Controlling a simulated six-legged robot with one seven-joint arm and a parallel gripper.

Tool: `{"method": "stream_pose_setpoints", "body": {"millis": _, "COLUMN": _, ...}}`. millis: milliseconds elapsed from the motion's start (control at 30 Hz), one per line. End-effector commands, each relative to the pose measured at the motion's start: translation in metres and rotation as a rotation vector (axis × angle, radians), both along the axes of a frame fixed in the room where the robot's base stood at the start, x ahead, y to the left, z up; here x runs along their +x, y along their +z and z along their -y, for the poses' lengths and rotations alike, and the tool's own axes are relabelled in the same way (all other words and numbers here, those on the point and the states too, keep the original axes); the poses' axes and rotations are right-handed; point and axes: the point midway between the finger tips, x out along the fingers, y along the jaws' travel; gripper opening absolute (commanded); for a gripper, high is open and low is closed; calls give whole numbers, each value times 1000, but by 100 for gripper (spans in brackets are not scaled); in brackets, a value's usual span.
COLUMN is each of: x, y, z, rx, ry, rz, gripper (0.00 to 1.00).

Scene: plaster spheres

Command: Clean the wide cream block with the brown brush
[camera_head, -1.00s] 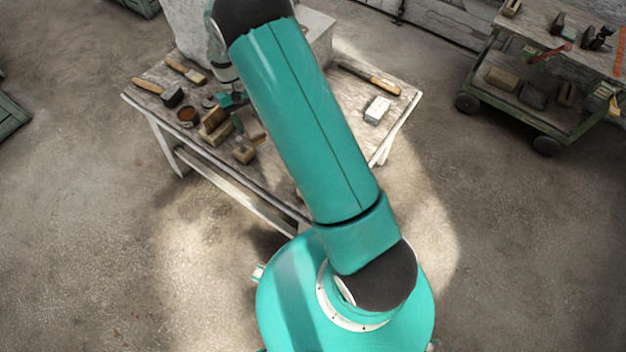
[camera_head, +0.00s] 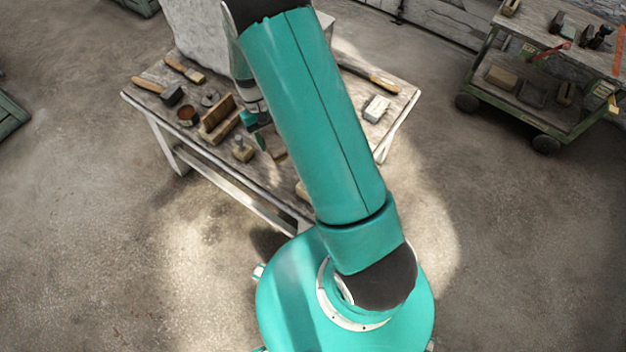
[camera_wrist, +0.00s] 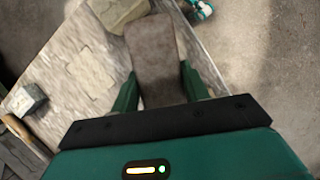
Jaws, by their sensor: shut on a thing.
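The brush shows small in the head view (camera_head: 278,154). A wide, yellowish-cream block (camera_wrist: 118,11) lies just beyond the brush tip at the table edge. It shows partly behind my arm in the head view (camera_head: 301,190). I cannot tell whether brush and block touch. The brush's underside is hidden.
The worktable (camera_head: 215,168) holds a wooden holder (camera_head: 218,120), a small knobbed block (camera_head: 242,150), a brown pot (camera_head: 187,116), a mallet (camera_head: 170,95), a flat brush (camera_head: 185,70) and a grey-white block (camera_head: 376,108). A large pale block stands behind. A green cart (camera_head: 540,90) is at right.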

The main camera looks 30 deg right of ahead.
Motion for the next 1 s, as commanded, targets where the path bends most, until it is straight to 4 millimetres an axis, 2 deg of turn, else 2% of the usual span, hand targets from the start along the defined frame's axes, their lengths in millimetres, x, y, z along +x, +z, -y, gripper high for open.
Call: {"method": "stream_pose_setpoints", "body": {"millis": 1000, "x": -83, "y": -25, "z": 33, "rx": 0, "ry": -1, "rz": -1, "gripper": 27}}
